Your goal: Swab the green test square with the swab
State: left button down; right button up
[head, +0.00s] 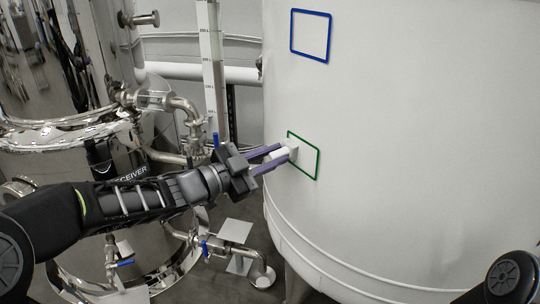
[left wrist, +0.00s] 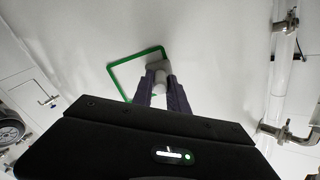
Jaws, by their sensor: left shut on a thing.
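The green test square (head: 317,164) is an outlined square on the side of the white tank. My left gripper (head: 279,158) is shut on the white swab (head: 291,146), its purple fingers on either side of the handle. The swab's head lies over the left part of the square and appears to touch or nearly touch the tank wall. In the left wrist view, the green square (left wrist: 127,67) shows behind the swab (left wrist: 158,66), whose head is near the square's upper right corner. My right gripper is not in view.
A blue outlined square (head: 311,58) is higher on the white tank (head: 420,130). A polished steel tank (head: 50,70) with pipes and valves stands at the left. A white scale post (head: 212,70) and a floor pipe (head: 262,272) are near my left arm.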

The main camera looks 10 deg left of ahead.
pick_arm(q)
jog(key=shift+s+d, duration=0.65)
jog(key=shift+s+d+b, duration=0.65)
jog(key=shift+s+d, duration=0.25)
jog(key=shift+d, duration=0.3)
jog(key=shift+s+d, duration=0.1)
jog(key=shift+s+d+b, duration=0.5)
jog(key=shift+s+d, duration=0.45)
jog(key=shift+d, duration=0.05)
jog(key=shift+w, duration=0.1)
